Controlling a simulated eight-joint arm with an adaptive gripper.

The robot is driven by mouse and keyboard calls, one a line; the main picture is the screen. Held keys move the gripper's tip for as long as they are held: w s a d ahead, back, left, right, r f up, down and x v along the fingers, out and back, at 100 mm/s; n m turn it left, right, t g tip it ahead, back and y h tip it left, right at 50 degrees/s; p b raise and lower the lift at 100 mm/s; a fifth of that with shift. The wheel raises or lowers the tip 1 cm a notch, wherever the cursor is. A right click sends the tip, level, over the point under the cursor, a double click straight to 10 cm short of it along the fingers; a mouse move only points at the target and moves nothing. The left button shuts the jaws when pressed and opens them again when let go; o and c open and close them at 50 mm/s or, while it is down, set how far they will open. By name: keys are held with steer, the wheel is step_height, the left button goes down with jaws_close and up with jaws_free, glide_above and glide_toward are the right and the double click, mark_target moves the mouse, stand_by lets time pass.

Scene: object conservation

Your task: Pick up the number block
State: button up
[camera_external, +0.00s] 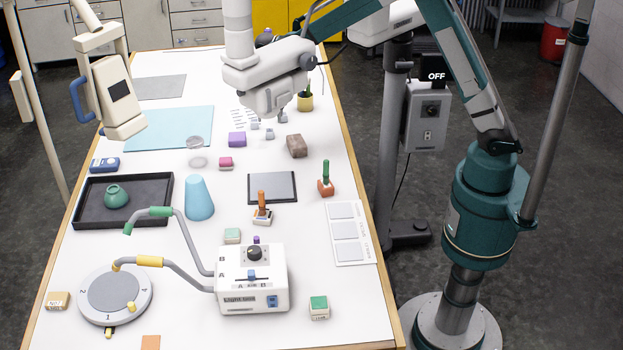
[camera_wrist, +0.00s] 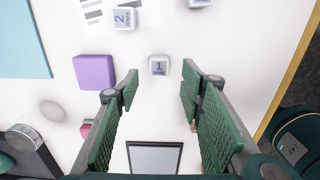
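Several small pale number blocks lie on the white table. In the wrist view, the block marked 1 (camera_wrist: 159,65) lies between and just beyond the fingertips of my open gripper (camera_wrist: 161,79), apart from both fingers. The block marked 2 (camera_wrist: 124,18) is farther up and left, and another block (camera_wrist: 198,3) is cut off by the top edge. In the external view, my gripper (camera_external: 268,108) hangs over this area, its fingers hard to make out. The nearest small block (camera_external: 269,133) matches the 1 block; two others (camera_external: 255,125) (camera_external: 282,116) lie behind it.
A purple block (camera_external: 237,139) lies left of the number blocks, and a brown block (camera_external: 297,146) lies to the right. A cactus pot (camera_external: 305,102) stands behind. The table around the 1 block is clear.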

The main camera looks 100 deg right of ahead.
mark_target(270, 130)
steer(key=shift+f, duration=1.25)
steer(key=shift+f, duration=0.1)
steer(key=shift+w+a+f, duration=0.1)
steer(key=shift+f, duration=2.45)
steer(key=c, duration=0.8)
